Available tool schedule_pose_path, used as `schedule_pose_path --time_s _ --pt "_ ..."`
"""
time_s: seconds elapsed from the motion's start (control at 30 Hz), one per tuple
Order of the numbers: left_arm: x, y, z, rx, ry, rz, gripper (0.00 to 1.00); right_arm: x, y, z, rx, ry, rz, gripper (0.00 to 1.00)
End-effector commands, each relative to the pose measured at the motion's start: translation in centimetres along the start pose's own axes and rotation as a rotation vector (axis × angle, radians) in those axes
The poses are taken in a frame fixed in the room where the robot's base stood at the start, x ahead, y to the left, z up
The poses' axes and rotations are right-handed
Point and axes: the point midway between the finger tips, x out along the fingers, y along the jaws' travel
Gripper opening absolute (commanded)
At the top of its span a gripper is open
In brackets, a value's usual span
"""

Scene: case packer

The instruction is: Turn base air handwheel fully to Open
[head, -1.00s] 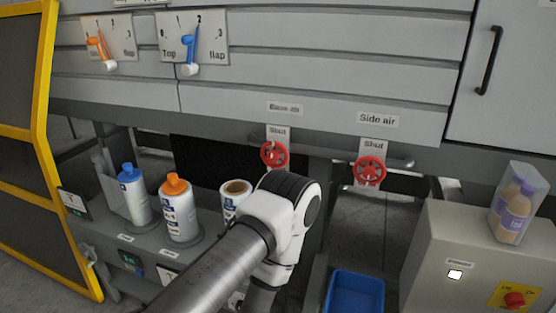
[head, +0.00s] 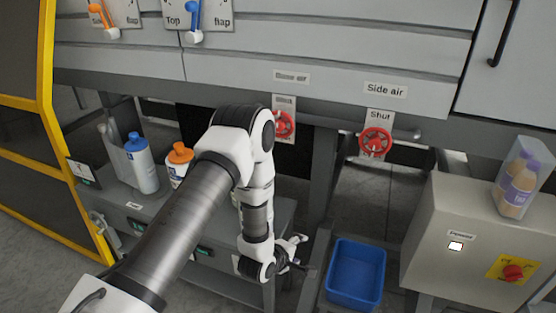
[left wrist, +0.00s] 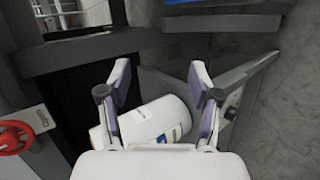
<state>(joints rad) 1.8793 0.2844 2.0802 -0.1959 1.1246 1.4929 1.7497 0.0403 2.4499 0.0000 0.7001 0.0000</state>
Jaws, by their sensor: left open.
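The Base air handwheel (head: 285,125) is red and sits under its label (head: 291,77). My left arm partly covers its left side, and a Shut plate shows above it. My left gripper (head: 298,251) is open, low and below this wheel, clear of it, between the bottle shelf and the blue bin. In the left wrist view the gripper (left wrist: 160,85) has its two fingers apart, with a white labelled container (left wrist: 158,120) showing beyond them. A red handwheel (left wrist: 14,137) shows at the left edge there; I cannot tell which one. My right gripper is not in view.
The Side air handwheel (head: 375,142), also red, is at Shut to the right. A blue bin (head: 356,274) stands below it. Bottles stand on a shelf at left, one blue-capped (head: 141,163). A grey control box (head: 470,240) is at right.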

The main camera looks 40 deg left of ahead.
Motion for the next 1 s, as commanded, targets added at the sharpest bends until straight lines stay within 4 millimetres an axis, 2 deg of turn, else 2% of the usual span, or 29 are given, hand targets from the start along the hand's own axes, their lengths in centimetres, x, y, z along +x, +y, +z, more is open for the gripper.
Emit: schedule_pose_path --time_s 0.03,0.1,0.2,0.27,0.33,0.43,0.8,1.0 --pt "0.5 6.6 -3.0 -0.146 0.025 0.163 0.64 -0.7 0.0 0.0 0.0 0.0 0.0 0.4" --pt "0.0 14.6 -7.3 -0.303 0.039 0.373 0.64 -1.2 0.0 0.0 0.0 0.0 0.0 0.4" --pt "-2.4 22.5 -13.1 -0.383 0.077 0.577 0.64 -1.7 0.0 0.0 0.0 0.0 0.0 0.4" --pt "-3.9 25.2 -15.6 -0.418 0.101 0.643 0.64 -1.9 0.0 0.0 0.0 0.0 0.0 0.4" --pt "-5.2 26.7 -17.1 -0.45 0.115 0.681 0.64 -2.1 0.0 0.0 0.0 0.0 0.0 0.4" --pt "-5.2 27.8 -17.1 -0.451 0.112 0.694 0.64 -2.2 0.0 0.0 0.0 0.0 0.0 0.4" --pt "-0.2 31.4 -18.6 -0.447 0.112 0.688 0.64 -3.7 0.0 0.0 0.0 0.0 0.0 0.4" --pt "0.6 31.8 -18.8 -0.45 0.112 0.687 0.64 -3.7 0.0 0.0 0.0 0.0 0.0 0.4"
